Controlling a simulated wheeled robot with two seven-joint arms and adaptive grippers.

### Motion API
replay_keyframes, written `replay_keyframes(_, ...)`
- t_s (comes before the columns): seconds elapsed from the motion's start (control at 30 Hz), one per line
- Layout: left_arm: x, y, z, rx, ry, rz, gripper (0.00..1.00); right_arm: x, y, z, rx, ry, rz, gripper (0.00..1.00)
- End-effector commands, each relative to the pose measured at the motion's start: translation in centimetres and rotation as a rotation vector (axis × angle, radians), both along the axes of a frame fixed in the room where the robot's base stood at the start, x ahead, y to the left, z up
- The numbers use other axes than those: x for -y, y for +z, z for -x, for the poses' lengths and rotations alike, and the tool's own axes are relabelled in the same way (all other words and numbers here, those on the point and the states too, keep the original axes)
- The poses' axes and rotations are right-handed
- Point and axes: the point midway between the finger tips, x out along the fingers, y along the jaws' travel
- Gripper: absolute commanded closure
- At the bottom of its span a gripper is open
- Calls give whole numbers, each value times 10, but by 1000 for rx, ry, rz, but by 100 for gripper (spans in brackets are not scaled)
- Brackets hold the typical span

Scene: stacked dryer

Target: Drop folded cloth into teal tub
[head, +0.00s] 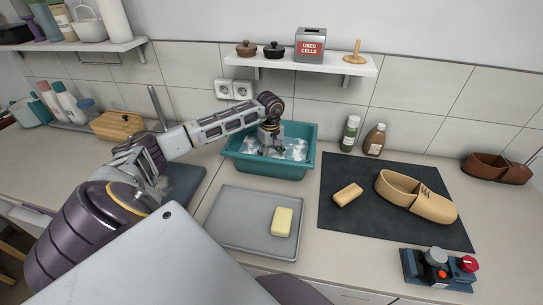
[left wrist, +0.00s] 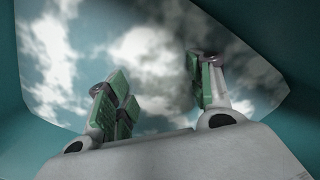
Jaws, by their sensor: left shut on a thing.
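The teal tub (head: 268,170) stands on the counter below the wall shelf, with a white, cloudy surface inside. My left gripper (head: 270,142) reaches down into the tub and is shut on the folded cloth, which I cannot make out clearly. In the left wrist view, the green-padded fingers of the left gripper (left wrist: 160,95) are seen against the cloudy white and grey surface, with teal tub walls (left wrist: 297,105) at the sides. My right gripper is not in view.
A grey tray (head: 235,225) with a yellow block (head: 282,221) lies in front of the tub. A control box (head: 437,272) sits at front right.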

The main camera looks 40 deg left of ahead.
Motion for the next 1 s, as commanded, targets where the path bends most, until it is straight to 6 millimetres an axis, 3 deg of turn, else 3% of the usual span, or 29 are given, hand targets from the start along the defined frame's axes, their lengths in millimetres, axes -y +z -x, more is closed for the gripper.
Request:
replay_keyframes(0.3, 0, -4, 0, 0, 0, 0, 70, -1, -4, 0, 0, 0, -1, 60)
replay_keyframes(0.33, 0, -4, 0, 0, 0, 0, 47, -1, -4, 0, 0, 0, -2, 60)
replay_keyframes(0.5, 0, -4, 0, 0, 0, 0, 26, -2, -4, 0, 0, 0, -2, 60)
replay_keyframes(1.0, 0, -1, 0, 0, 0, 0, 26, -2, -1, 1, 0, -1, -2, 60)
